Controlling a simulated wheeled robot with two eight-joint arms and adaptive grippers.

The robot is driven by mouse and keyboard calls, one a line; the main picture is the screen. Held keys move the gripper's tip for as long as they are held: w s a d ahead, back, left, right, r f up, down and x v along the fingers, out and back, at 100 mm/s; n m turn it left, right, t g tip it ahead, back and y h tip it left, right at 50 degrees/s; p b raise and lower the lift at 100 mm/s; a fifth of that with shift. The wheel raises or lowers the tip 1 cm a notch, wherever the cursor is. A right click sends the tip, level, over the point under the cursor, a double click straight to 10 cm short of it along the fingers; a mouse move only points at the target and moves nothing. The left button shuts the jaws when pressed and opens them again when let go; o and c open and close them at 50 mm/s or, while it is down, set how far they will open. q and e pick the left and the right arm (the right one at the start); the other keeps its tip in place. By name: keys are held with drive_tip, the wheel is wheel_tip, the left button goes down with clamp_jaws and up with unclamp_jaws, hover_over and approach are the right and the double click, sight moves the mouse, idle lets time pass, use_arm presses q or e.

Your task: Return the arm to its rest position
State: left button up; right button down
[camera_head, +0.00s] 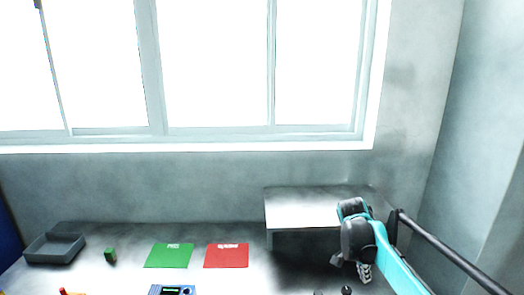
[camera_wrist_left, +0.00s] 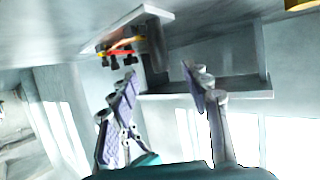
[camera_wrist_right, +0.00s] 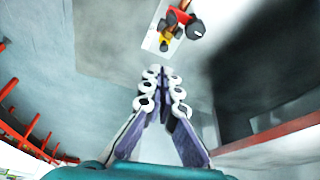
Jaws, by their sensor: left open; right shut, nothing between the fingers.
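My right arm comes in from the right in the head view, and its gripper (camera_head: 362,270) hangs low in front of a raised pale platform. In the right wrist view my right gripper (camera_wrist_right: 161,88) has its fingers together, with nothing between them. My left gripper does not show in the head view. In the left wrist view my left gripper (camera_wrist_left: 160,82) has its fingers spread apart, with nothing held.
The raised platform (camera_head: 310,212) stands behind the right gripper. A green mat (camera_head: 170,257), a red mat (camera_head: 227,257), a small green block (camera_head: 110,255) and a dark tray (camera_head: 55,247) lie left of it. A blue device (camera_head: 172,290) is cut off at the bottom edge.

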use_arm(q)
drive_tip(key=s+a+r+n+g+y, duration=0.1)
drive_tip(key=s+a+r+n+y, duration=0.15)
drive_tip(key=a, duration=0.75)
drive_tip(key=s+a+r+n+g+y, duration=0.15)
drive_tip(key=s+a, duration=0.25)
drive_tip(key=a, duration=0.6)
drive_tip(key=s+a+n+g+y, duration=0.2)
drive_tip(key=s+a+y, duration=0.1)
drive_tip(key=s+a, duration=0.8)
use_arm(e)
drive_tip(key=s+a+f+n+t+y, duration=0.1)
drive_tip(key=s+a+n+t, duration=0.1)
drive_tip(key=s+a+n, duration=0.2)
drive_tip(key=s+a+f+n+t+y, duration=0.1)
drive_tip(key=s+a+n, duration=0.3)
drive_tip(key=s, duration=0.7)
drive_tip(key=s+a+f+n+t+y, duration=0.1)
drive_tip(key=s+a+f+n+t, duration=0.1)
drive_tip(key=s+n, duration=0.5)
drive_tip(key=shift+s+a+t+y, duration=0.3)
drive_tip(key=shift+s+a+t, duration=0.35)
drive_tip(key=shift+a, duration=0.5)
use_arm(q)
drive_tip(key=shift+s, duration=0.1)
